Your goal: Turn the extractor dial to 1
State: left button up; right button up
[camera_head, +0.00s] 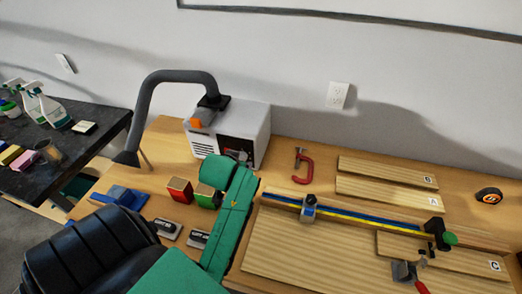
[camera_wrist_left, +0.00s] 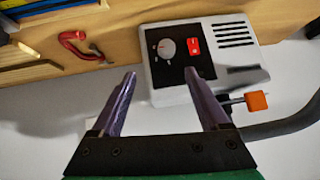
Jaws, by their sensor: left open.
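The extractor (camera_head: 255,122) is a white-grey box with a dark hose, standing at the back of the wooden bench. Its front is partly hidden by my left arm in the head view. In the left wrist view the extractor (camera_wrist_left: 225,20) appears turned over, with a black panel holding the round grey dial (camera_wrist_left: 167,48) beside a red switch (camera_wrist_left: 194,46). The dial's number marks are too small to read. My left gripper (camera_wrist_left: 160,76) is open and empty, its fingers pointing toward the panel, seemingly apart from the dial. My right gripper is not in view.
A red clamp (camera_head: 302,167) lies right of the extractor, with wooden boards (camera_head: 385,190) and a blue-yellow rail (camera_head: 365,216) beyond. An orange knob (camera_wrist_left: 257,101) sticks out by the hose. Small red and green boxes (camera_head: 180,190) stand left of my arm.

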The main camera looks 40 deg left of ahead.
pick_arm(q)
send_near(241, 158)
jog(key=a+f, duration=0.1)
jog(key=x, duration=0.5)
jog(key=w+d+x, duration=0.1)
jog(key=x, duration=0.1)
jog(key=shift+p, duration=0.3)
jog(key=shift+w+a+f, duration=0.2)
jog(key=shift+a+f, duration=0.15)
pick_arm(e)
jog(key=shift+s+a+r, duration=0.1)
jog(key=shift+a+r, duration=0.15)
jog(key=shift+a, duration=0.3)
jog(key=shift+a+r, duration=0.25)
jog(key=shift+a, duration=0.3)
